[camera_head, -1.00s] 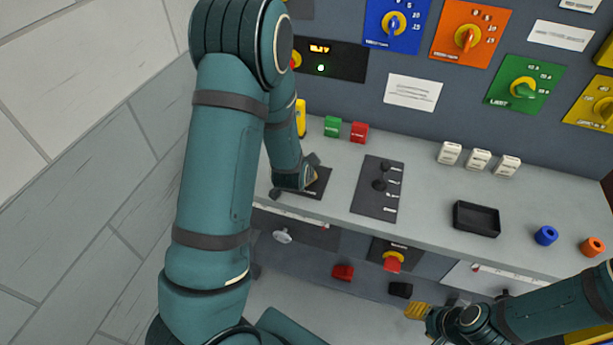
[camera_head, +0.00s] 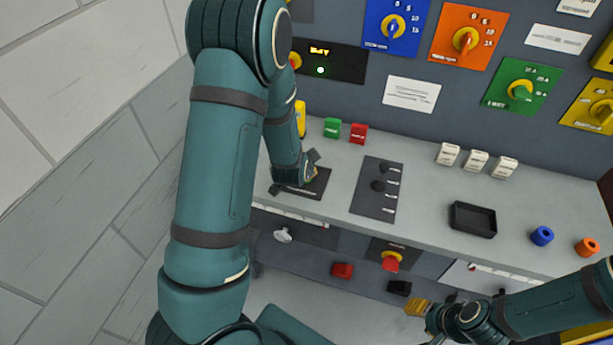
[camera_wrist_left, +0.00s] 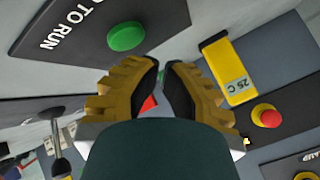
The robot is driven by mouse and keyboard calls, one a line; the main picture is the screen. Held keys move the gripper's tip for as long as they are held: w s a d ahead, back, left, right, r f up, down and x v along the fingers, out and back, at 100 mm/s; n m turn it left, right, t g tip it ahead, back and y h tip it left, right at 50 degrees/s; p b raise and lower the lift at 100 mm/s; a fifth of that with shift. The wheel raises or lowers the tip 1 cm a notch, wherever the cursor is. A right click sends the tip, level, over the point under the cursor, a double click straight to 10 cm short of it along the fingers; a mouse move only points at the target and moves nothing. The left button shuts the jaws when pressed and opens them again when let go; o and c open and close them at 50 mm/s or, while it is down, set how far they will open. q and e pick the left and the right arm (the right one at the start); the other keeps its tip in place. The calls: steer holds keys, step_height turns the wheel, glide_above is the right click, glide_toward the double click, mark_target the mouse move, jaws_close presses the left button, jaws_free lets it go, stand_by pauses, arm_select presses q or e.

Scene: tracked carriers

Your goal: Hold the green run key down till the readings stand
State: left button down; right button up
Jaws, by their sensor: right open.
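The green run key (camera_wrist_left: 127,36) is a round button on a black plate (camera_wrist_left: 75,28) lettered "TO RUN" in the left wrist view. My left gripper (camera_wrist_left: 161,66) has its yellow fingertips together just beside the key, with nothing between them; contact with the key does not show. In the head view my left gripper (camera_head: 306,172) is over the black plate (camera_head: 318,186), and the key is hidden there. The readings display (camera_head: 320,50) has small, blurred amber digits above a pale lamp (camera_head: 320,70). My right gripper (camera_head: 420,309) is open and empty, low at the right.
A slotted lever plate (camera_head: 367,205) and a black tray (camera_head: 474,219) lie to the right. A red knob (camera_head: 391,261) sits on the front face.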

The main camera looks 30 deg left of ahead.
arm_select(q)
steer(key=shift+r+p, duration=1.8)
steer(key=shift+r, duration=0.6)
steer(key=shift+f, duration=0.1)
